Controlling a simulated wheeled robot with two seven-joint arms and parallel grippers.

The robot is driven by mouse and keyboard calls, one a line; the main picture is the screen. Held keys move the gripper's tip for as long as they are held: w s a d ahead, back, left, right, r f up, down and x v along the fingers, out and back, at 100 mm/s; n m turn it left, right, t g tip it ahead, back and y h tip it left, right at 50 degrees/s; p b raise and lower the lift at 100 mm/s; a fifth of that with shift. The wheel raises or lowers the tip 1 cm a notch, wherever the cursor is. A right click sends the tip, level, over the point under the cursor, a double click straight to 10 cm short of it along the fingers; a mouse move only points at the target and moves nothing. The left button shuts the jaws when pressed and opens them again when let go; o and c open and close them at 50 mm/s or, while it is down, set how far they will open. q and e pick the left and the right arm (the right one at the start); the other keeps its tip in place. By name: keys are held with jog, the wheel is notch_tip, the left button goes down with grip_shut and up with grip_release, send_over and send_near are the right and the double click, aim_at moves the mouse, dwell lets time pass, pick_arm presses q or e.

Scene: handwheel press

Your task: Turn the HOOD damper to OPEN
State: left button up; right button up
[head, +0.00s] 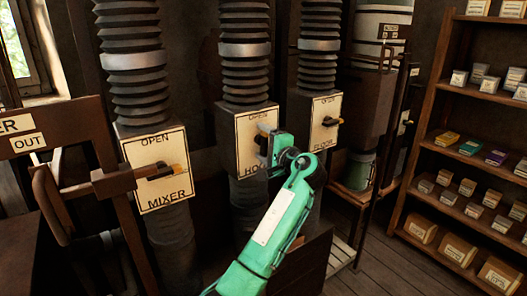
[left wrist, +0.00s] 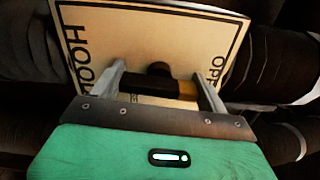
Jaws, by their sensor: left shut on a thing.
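The HOOD damper box (head: 246,135) hangs in the middle duct in the head view, its cream plate partly hidden by my gripper. In the left wrist view the plate (left wrist: 150,35) reads HOOD at the left and the start of OPEN at the right. The dark HOOD lever (left wrist: 150,85) lies between my fingers, its yellowish tip (left wrist: 188,91) on the OPEN side. It lies roughly along the line from HOOD to OPEN. My left gripper (head: 266,148) is shut on this lever, close to the plate. My right gripper is not in view.
The MIXER damper (head: 160,195) is at the left and the FLOOR damper (head: 322,125) at the right, each with its lever sideways. A brown frame with an OUT label (head: 27,143) stands at far left. Shelves (head: 440,120) with small boxes stand at right.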

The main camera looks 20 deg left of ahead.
pick_arm(q)
jog(key=shift+f+n+b, duration=0.1)
jog(key=shift+n+b, duration=0.25)
jog(key=shift+n, duration=0.15)
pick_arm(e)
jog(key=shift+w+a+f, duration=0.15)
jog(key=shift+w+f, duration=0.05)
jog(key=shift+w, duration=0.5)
pick_arm(q)
jog(key=o, duration=1)
jog(key=shift+s+d, duration=0.25)
jog(key=shift+d, duration=0.05)
jog(key=b+v, duration=0.2)
jog(key=v, duration=1.1)
jog(key=shift+b, duration=0.4)
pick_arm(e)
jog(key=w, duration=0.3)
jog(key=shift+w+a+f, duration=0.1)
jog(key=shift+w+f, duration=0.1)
